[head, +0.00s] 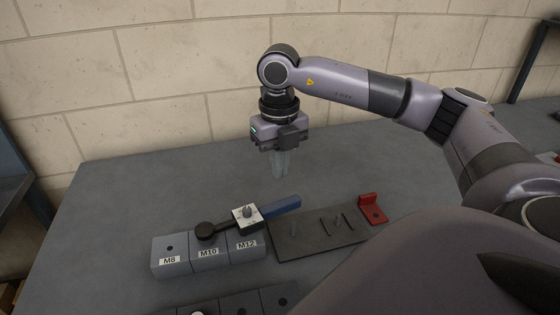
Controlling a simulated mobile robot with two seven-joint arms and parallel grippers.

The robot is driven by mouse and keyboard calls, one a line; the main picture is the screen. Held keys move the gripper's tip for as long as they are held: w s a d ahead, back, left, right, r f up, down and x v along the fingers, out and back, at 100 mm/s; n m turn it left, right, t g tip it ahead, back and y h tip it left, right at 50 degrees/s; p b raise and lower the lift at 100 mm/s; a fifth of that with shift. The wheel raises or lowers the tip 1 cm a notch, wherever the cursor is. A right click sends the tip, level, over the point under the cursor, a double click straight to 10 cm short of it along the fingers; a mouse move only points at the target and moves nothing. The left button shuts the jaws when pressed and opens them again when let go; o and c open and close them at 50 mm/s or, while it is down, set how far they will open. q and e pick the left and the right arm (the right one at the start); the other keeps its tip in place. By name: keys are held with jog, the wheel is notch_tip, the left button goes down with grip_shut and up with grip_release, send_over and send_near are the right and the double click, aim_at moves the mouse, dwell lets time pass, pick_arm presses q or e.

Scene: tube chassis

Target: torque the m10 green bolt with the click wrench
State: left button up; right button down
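A wrench with a black round head (206,231) and a blue handle (282,205) lies across the labelled blocks, its head over the M10 block (209,255). A white square piece with a grey knob (247,214) covers the wrench's middle. The head hides the top of the M10 block, and I see no green bolt. My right gripper (280,172) points down above and behind the blue handle, apart from it. Nothing shows between its fingers, which look close together; their opening is unclear. My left gripper is out of view.
The M8 block (170,262) and M12 block (246,251) flank the M10 block. A dark plate (300,243) with slots lies to the right, with a red bracket (370,208) at its far corner. More dark blocks (255,300) sit at the front. The back left table (150,190) is clear.

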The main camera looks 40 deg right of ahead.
jog(key=shift+f+b, duration=2.25)
jog(key=shift+f, duration=0.9)
jog(key=shift+s+a, duration=0.1)
jog(key=shift+s, duration=0.2)
jog(key=shift+s, duration=0.2)
jog(key=shift+s+a, duration=0.1)
jog(key=shift+s, duration=0.1)
jog(key=shift+s+a, duration=0.1)
jog(key=shift+s, duration=0.15)
jog(key=shift+s, duration=0.2)
